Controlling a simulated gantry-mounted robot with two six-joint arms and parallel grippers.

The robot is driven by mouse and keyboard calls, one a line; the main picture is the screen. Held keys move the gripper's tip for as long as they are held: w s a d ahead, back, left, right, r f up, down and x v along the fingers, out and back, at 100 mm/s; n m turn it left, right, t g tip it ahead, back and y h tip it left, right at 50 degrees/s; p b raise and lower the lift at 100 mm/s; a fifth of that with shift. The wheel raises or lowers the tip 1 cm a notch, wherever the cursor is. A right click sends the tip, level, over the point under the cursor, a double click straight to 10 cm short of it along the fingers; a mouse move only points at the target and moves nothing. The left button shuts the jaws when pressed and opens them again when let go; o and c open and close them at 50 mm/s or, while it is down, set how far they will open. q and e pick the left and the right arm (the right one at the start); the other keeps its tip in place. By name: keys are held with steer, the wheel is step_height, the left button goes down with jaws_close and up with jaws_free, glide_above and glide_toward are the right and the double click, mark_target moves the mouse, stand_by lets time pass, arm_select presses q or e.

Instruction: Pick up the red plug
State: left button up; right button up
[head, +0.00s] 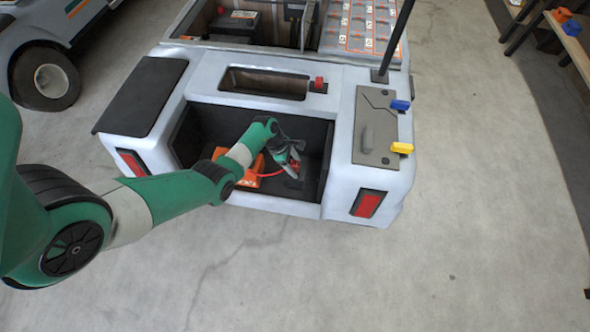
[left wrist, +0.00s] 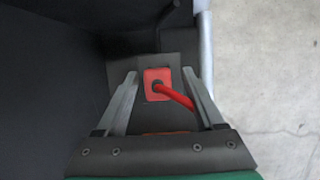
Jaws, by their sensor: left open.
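The red plug (left wrist: 151,76) shows in the left wrist view as a red square block with a dark round centre, on a dark grey surface. A red cable (left wrist: 178,97) runs from its middle toward the lower right. My left gripper (left wrist: 159,73) is open, with one finger on each side of the plug in that view and visible gaps at both sides. In the head view my left gripper (head: 292,155) reaches down into the cart's dark rear bay (head: 312,140). There the plug is mostly hidden by the gripper. My right gripper is in neither view.
An orange unit (head: 228,183) lies in the bay, partly behind my arm. The bay's walls and front lip (head: 275,204) surround the gripper closely. Blue (head: 400,105) and yellow (head: 402,148) handles stick out at the cart's right, and a black pole (head: 396,42) rises from it.

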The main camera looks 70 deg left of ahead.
arm_select(q)
steer(key=shift+w+f, duration=0.1)
steer(key=shift+w, duration=0.05)
steer(key=shift+c, duration=0.3)
jaws_close()
stand_by(1.1)
